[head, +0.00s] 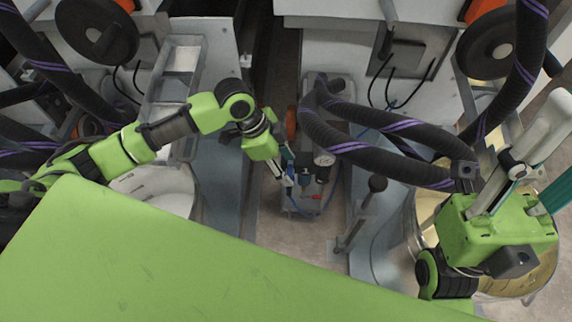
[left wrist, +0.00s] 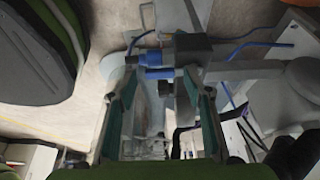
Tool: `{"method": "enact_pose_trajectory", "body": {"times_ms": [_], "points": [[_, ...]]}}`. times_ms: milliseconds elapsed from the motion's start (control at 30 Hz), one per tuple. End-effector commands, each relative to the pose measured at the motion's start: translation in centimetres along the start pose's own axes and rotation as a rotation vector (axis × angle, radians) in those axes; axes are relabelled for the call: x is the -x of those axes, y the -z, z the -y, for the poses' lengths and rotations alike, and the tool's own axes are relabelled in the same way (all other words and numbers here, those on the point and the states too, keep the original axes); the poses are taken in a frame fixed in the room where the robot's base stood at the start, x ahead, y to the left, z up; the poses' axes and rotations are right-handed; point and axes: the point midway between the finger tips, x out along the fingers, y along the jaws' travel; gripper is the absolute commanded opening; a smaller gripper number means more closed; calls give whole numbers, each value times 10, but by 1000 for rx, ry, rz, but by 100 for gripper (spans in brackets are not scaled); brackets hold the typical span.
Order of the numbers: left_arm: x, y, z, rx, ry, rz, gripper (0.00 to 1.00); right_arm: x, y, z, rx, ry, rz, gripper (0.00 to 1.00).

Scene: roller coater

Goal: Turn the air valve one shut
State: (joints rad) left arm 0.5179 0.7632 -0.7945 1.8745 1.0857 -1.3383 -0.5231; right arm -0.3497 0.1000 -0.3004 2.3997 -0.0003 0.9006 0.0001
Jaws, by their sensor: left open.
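An air unit (head: 305,172) with a round gauge (head: 324,158), dark and red parts and blue hose stands low in the gap between the machines. I cannot tell which part is air valve one. My left gripper (head: 286,174) reaches down at the unit's left side, open. In the left wrist view its two teal-lined fingers (left wrist: 160,90) stand apart, with blue fittings (left wrist: 157,73) of the unit beyond and between them. Contact cannot be made out. My right gripper (head: 530,185) is at the right edge, away from the unit, partly cut off.
Thick black hoses with purple stripes (head: 345,120) arch beside the unit on the right. Machine cabinets flank the gap. A brass-coloured drum (head: 412,222) is at the right. Floor (head: 290,232) shows clear in front.

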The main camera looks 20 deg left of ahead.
Motion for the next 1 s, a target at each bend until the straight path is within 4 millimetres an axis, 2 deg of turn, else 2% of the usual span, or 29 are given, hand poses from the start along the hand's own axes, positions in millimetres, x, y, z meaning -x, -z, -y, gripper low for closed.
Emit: {"method": "enact_pose_trajectory", "body": {"times_ms": [67,233,567,1000], "points": [[0,0,0,0,0,0,43,0,0,0,0,0,0,40],[0,0,0,0,0,0,0,0,0,0,0,0,1,40],[1,-1,0,-14,-6,1,0,-4,0,0,0,0,1,40],[8,-9,2,-150,-65,2,0,-28,6,0,0,0,1,40]]}}
